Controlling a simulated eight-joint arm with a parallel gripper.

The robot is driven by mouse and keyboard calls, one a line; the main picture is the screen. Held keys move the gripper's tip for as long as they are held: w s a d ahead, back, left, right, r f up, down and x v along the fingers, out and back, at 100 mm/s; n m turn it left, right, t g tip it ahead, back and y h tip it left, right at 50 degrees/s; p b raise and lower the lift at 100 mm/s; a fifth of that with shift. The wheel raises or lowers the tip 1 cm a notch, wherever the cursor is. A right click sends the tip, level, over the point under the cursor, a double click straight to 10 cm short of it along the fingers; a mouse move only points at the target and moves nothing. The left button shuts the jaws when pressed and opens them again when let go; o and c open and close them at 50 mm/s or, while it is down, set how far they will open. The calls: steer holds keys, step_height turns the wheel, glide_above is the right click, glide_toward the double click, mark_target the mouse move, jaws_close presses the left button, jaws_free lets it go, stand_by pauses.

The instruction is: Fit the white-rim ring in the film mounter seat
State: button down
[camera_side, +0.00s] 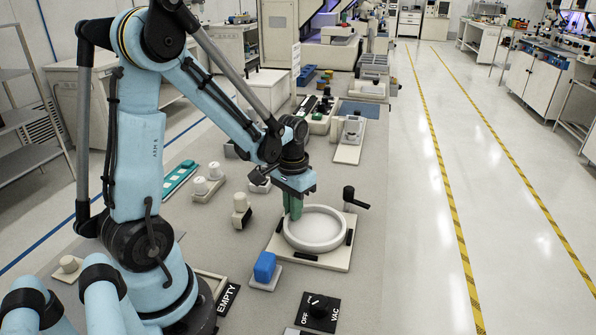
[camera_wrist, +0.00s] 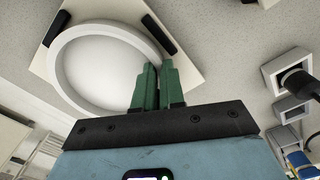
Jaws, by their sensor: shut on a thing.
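The white-rim ring (camera_side: 316,243) lies over the film mounter seat (camera_side: 283,254), a pale square plate with dark blocks at its edges. I cannot tell whether the ring is fully down in the seat. My gripper (camera_side: 293,207) has green fingers and is at the ring's far left edge, shut on the rim. In the wrist view the ring (camera_wrist: 60,80) looks like a wide white hoop, and the fingers of my gripper (camera_wrist: 157,88) close on its rim. The seat plate also shows in the wrist view (camera_wrist: 180,62). The fingers hide part of the rim.
A black-handled lever (camera_side: 349,193) stands at the seat's back right corner. A blue block (camera_side: 265,267) sits front left of the seat. A black OFF/VAC switch panel (camera_side: 318,312) is in front, and an EMPTY label (camera_side: 228,297) lies left. White knobbed fixtures (camera_side: 241,211) stand left.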

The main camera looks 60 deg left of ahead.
steer(key=shift+f, duration=0.1)
steer(key=c, duration=1.1)
jaws_free()
steer(key=shift+a, duration=0.1)
steer(key=shift+c, duration=0.2)
step_height(320, 180, up, 12)
stand_by(0.7)
steer(key=s+d+m+t, duration=0.2)
steer(key=d+t, duration=0.5)
steer(key=d, duration=0.5)
steer(key=shift+d+m, duration=0.2)
steer(key=shift+m, duration=0.4)
